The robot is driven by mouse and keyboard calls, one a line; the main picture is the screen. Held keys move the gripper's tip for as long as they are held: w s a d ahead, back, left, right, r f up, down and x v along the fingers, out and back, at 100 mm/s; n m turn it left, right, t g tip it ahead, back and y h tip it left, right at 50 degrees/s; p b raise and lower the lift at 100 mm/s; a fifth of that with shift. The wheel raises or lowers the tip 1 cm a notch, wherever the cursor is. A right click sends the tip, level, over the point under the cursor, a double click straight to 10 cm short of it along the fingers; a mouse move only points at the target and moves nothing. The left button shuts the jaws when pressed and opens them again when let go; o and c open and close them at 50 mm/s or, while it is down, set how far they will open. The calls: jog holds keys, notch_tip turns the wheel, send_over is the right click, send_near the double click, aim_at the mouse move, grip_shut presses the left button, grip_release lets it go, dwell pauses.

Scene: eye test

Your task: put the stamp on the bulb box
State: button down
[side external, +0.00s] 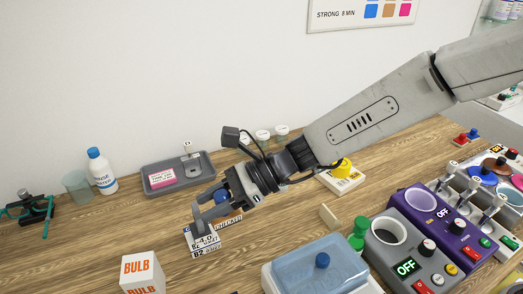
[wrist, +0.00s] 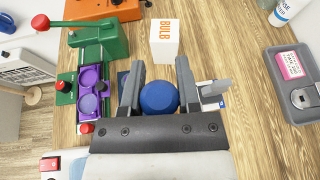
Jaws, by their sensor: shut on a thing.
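The bulb box (side external: 143,272) is white with orange BULB lettering and stands upright at the front left of the table. In the wrist view the box (wrist: 165,52) is beyond my fingertips. My gripper (side external: 209,218) is shut on the stamp, whose round blue knob (wrist: 158,97) shows between the fingers. In the side view the fingers partly hide the stamp (side external: 222,196), and a label reading CHECKED shows beside it. The gripper is behind and to the right of the box, apart from it. The stamp's underside is hidden.
A small white labelled block (side external: 205,243) is just below my fingers. A grey tray (side external: 205,170) with a pink label stands behind, beside a white bottle (side external: 102,172). A blue-lidded container (side external: 318,266) and a grey control box (side external: 412,254) are to the right.

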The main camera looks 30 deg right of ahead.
jog(key=s+a+r+t, duration=0.1)
jog(key=s+a+r, duration=0.4)
jog(key=s+a, duration=0.1)
jog(key=shift+s+a+r+m, duration=0.2)
jog(key=shift+s+a+m, duration=0.2)
jog(key=shift+a, duration=0.35)
send_over(127, 268)
jog(key=s, duration=0.1)
jog(key=f, duration=0.5)
jog(key=d+f, duration=0.1)
jog(key=f, duration=0.2)
jog(key=shift+f, duration=0.3)
jog(key=shift+w+a+f, duration=0.25)
jog(key=shift+a+f, duration=0.05)
jog(key=shift+f, duration=0.1)
jog(key=shift+w+a+f, duration=0.2)
jog(key=shift+f, duration=1.6)
